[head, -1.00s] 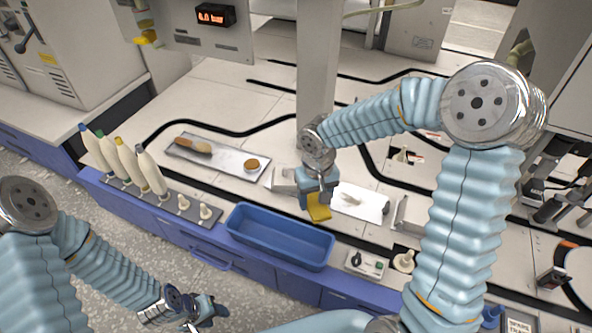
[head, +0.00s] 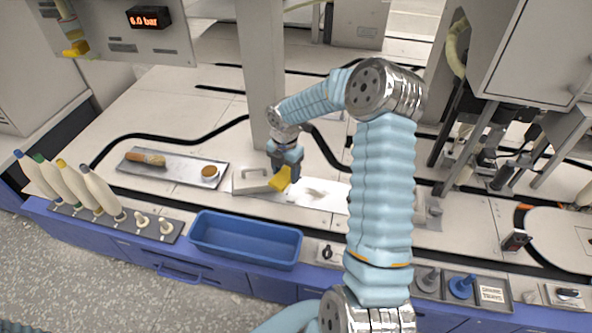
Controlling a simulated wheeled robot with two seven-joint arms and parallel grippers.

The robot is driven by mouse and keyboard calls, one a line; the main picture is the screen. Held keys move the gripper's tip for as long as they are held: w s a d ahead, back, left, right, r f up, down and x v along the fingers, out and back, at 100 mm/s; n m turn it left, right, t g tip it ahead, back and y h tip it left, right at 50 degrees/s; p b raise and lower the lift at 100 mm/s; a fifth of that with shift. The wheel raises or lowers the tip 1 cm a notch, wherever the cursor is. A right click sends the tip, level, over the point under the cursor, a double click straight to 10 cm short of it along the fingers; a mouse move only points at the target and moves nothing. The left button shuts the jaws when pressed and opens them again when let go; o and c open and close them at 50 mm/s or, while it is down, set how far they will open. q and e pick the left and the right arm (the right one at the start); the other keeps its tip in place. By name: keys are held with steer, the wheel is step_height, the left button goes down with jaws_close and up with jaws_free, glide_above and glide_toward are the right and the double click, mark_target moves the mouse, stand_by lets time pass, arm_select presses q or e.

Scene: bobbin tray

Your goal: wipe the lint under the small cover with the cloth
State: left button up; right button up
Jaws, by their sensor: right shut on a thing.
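My right gripper (head: 285,172) is shut on the yellow cloth (head: 280,180), which hangs below its fingers. The cloth is low over the left part of a pale plate (head: 335,203); I cannot tell whether it touches. A grey smudge of lint (head: 315,192) lies uncovered on the plate, just right of the cloth. A pale cover with a handle (head: 250,183) sits directly left of the gripper. Another grey handled piece (head: 432,210) is right of the plate, partly behind my right arm; I cannot tell which cover is the smaller. My left gripper is not in view.
A blue bin (head: 245,255) stands in front. A metal tray (head: 190,178) with a brush (head: 146,158) and a round brown item (head: 209,171) lies to the left. Several bobbins (head: 103,192) stand on a dark rack at the left front. A grey column (head: 258,75) rises behind the gripper.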

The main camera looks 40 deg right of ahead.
steer(key=d+n, duration=0.2)
steer(key=d+f+n, duration=0.1)
steer(key=shift+s+d+f+n, duration=0.1)
steer(key=shift+d+f+n, duration=0.1)
steer(key=shift+d+n, duration=0.2)
step_height(320, 180, down, 5)
steer(key=b, duration=0.4)
steer(key=shift+r, duration=0.15)
steer(key=shift+f+b, duration=0.6)
steer(key=shift+b, duration=0.1)
steer(key=shift+f, duration=0.5)
steer(key=shift+s+d, duration=0.1)
